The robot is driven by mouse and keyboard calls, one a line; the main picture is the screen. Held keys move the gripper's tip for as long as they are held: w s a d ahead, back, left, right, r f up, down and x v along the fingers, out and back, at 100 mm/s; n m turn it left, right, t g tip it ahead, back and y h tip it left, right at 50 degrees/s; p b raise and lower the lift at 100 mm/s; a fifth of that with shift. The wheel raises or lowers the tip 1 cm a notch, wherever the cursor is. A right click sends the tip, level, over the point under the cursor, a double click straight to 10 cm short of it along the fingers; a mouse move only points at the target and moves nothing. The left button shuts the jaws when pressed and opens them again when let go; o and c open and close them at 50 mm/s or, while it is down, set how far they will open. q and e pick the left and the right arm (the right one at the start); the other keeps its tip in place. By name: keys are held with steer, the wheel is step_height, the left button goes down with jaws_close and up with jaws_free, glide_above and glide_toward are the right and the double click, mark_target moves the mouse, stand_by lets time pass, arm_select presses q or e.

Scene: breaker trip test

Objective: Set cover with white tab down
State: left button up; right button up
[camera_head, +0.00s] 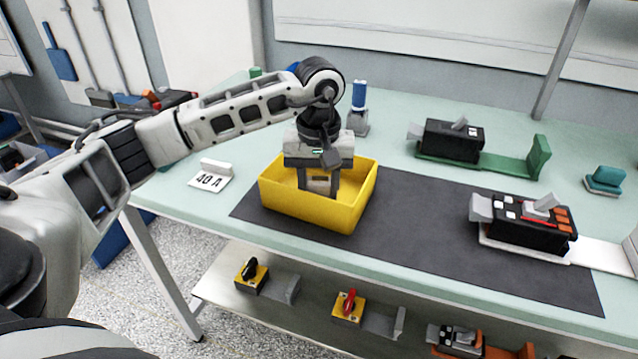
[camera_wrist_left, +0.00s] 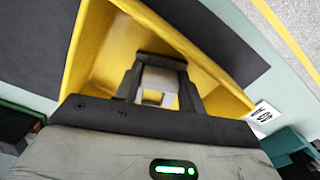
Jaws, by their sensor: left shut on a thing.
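The arm from the left holds my left gripper (camera_head: 318,184) pointing down into the yellow bin (camera_head: 285,209). In the left wrist view, the gripper (camera_wrist_left: 160,97) is shut on a pale piece, the white tab (camera_wrist_left: 158,76) of the cover, inside the yellow bin (camera_wrist_left: 98,50). The fingers hide most of the cover, and I cannot tell whether it touches the bin's floor. My right gripper is not in view.
The bin stands on a dark mat (camera_head: 430,228). A black breaker on a green base (camera_head: 452,141) stands behind, and another black breaker (camera_head: 522,222) at right. A "40 A" sign (camera_head: 209,178) stands left of the bin.

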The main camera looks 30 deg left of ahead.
mark_target(319, 183)
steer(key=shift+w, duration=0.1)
arm_select(q)
steer(key=o, duration=0.6)
steer(key=shift+f, duration=0.15)
steer(key=o, duration=0.4)
steer(key=shift+o, duration=0.2)
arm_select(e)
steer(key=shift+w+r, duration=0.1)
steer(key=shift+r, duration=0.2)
arm_select(q)
steer(key=shift+r, duration=0.65)
step_height(319, 183, up, 11)
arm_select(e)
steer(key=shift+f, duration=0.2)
